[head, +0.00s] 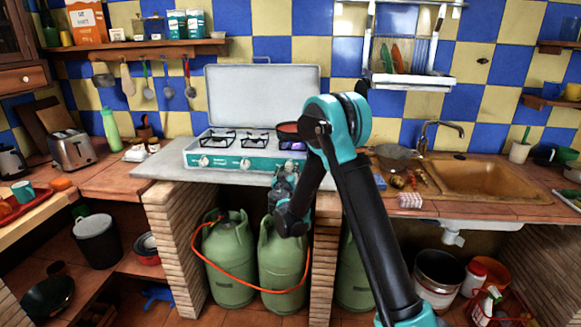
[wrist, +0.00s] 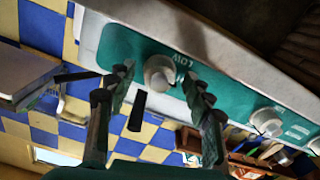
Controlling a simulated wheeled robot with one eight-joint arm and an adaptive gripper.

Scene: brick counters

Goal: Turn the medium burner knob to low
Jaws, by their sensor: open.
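The teal-fronted stove (head: 230,160) with an open grey lid stands on the counter. Two round pale knobs show on its front in the head view: a left knob (head: 203,161) and a middle knob (head: 245,163). My gripper (head: 287,176) is in front of the panel's right end and hides that part. In the tilted wrist view, the stove's end knob (wrist: 158,74) lies between and just beyond the open fingertips of my gripper (wrist: 156,80), with the printed word LOW beside it. I see no clear contact. Another knob (wrist: 267,121) sits farther along. Which knob serves the medium burner is not readable.
Green gas cylinders (head: 230,262) stand below the counter. A sink (head: 480,177) and small items lie to the right; a toaster (head: 72,149) stands at left. The grey counter left of the stove is clear.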

